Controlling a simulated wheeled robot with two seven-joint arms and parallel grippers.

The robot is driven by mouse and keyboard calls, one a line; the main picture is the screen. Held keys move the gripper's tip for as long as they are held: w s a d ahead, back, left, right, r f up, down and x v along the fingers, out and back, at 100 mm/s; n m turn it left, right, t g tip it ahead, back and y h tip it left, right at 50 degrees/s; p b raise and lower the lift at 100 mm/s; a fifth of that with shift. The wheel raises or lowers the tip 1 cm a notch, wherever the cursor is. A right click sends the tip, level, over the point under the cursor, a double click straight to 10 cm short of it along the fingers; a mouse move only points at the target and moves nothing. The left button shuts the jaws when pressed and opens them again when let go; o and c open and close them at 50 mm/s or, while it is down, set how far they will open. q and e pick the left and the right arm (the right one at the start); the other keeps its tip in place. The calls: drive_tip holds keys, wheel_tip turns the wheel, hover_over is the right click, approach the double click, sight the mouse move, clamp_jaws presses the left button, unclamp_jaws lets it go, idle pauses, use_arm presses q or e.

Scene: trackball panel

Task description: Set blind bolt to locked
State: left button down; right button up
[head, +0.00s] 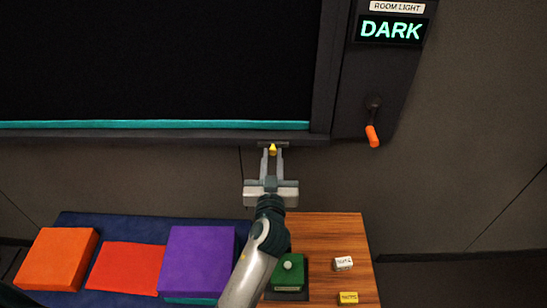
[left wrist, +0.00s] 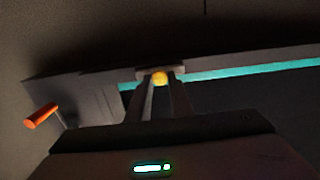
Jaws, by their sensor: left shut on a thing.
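The blind bolt shows as a small yellow knob (head: 273,149) on a dark plate under the lower frame of the dark window, near its right end. My left gripper (head: 272,153) reaches up to it with its two fingers on either side, shut on the knob. The left wrist view also shows the yellow knob (left wrist: 160,78) between the fingertips. The teal lower edge of the blind (head: 160,125) runs along the bottom of the window. I cannot read any locked or unlocked mark. My right gripper is not in view.
An orange-handled crank (head: 372,136) hangs right of the window, below a display (head: 391,29) reading DARK. Below, a wooden table (head: 335,225) carries a green block with a ball (head: 288,270) and two small labelled blocks. Orange, red and purple cushions (head: 197,258) lie at left.

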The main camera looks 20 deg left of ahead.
sight(258, 145)
use_arm(q)
drive_tip(key=a, duration=0.2)
drive_tip(key=s+a, duration=0.1)
drive_tip(key=a, duration=0.1)
drive_tip(key=c, duration=1.8)
unclamp_jaws()
drive_tip(key=shift+o, duration=1.1)
drive_tip(key=shift+a, duration=0.15)
drive_tip(key=shift+s, duration=0.1)
